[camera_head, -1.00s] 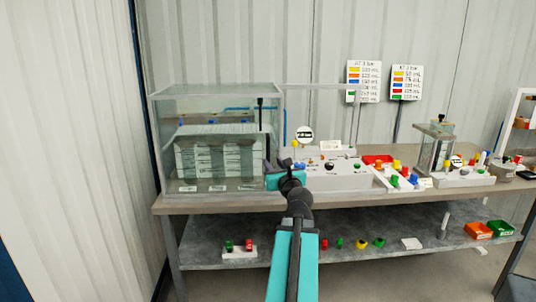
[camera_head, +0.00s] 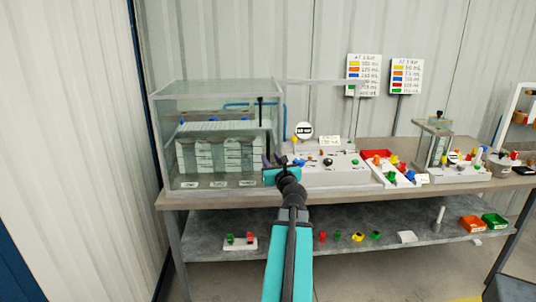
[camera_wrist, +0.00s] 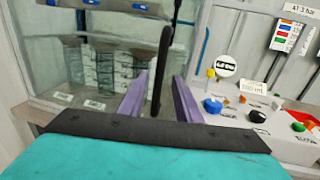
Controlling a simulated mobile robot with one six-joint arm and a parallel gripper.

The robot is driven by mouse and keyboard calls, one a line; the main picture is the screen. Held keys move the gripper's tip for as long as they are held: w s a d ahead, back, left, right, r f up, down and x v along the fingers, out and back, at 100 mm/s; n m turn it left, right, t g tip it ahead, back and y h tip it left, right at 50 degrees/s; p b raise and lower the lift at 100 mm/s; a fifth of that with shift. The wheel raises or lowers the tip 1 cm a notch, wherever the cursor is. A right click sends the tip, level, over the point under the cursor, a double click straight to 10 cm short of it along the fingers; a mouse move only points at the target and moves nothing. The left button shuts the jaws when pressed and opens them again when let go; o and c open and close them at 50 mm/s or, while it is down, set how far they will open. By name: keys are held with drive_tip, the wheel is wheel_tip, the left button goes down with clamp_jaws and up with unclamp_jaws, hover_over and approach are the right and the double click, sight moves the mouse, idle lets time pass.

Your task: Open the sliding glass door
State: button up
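A glass case (camera_head: 166,140) stands at the left end of the bench, with glass panes and pale drawer-like blocks inside. A black vertical handle (camera_head: 260,106) is on its front right side; it also shows as a long dark bar in the wrist view (camera_wrist: 164,45). My gripper (camera_head: 274,160) is at the case's lower right front, near the handle's lower end. In the wrist view my gripper (camera_wrist: 160,78) has its two purple fingers apart, with the handle appearing between them. I cannot tell whether either finger touches it.
A white control panel (camera_head: 325,178) with coloured knobs stands right of the case. Red trays and a small clear device (camera_head: 433,150) are further right. The lower shelf (camera_head: 290,255) holds small coloured parts. A wall stands close on the left.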

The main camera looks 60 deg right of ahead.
sight(269, 155)
drive_tip(key=shift+x, duration=2.1)
clamp_jaws()
drive_tip(key=shift+a+f, duration=0.1)
